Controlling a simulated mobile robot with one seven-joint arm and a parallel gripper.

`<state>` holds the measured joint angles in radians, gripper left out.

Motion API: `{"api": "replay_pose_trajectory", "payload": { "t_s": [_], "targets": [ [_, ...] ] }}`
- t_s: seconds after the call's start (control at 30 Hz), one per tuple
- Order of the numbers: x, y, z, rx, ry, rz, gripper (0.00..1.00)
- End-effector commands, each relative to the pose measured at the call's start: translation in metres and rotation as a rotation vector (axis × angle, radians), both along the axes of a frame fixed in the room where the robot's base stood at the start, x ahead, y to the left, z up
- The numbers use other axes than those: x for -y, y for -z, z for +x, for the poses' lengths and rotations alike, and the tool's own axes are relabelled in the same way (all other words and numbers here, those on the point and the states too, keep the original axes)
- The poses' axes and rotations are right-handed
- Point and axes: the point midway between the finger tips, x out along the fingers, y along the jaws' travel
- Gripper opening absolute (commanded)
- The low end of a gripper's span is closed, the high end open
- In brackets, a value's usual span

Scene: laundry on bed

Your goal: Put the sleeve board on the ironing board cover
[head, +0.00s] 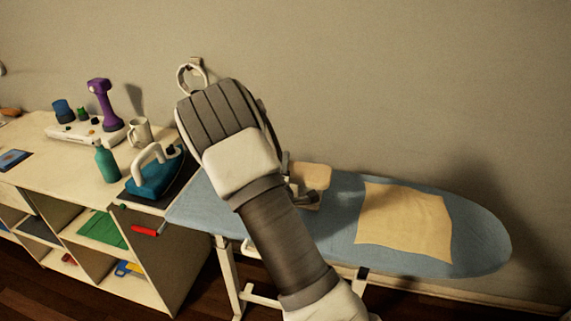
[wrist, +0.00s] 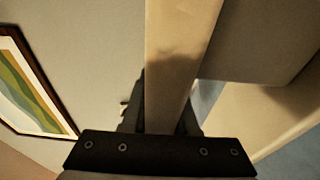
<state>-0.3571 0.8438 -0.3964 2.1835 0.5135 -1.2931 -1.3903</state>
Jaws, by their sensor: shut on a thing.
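The sleeve board (head: 312,176), a pale wooden piece, shows partly beside my wrist in the head view, over the left half of the ironing board. The ironing board cover (head: 345,195) is the blue surface of the long board. My gripper (head: 292,186) is largely hidden behind my arm in the head view. In the wrist view, my gripper (wrist: 168,115) is shut on a pale bar of the sleeve board (wrist: 182,45). A patch of the blue cover (wrist: 205,98) shows beyond it. I cannot tell whether the sleeve board touches the cover.
A cream cloth (head: 405,225) lies flat on the right half of the cover. A shelf unit (head: 50,170) stands at the left, with a teal iron (head: 153,172), a green bottle (head: 107,163), a mug (head: 139,132) and a purple item (head: 103,103) on top. The cover's right tip is clear.

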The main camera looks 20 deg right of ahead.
Motion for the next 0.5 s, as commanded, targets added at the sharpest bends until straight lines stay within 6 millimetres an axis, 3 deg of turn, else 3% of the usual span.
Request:
{"api": "replay_pose_trajectory", "payload": {
  "t_s": [0.13,0.17,0.3,0.5],
  "targets": [
    [0.0,0.0036,0.0002,0.002,0.0,-0.001,0.0],
    [0.0,0.0033,-0.0001,0.0,0.0,0.0,0.31],
    [0.0,0.0026,-0.0001,-0.001,0.0,0.0,0.56],
    [0.0,0.0025,-0.0001,-0.001,0.0,0.0,0.57]
  ]
}}
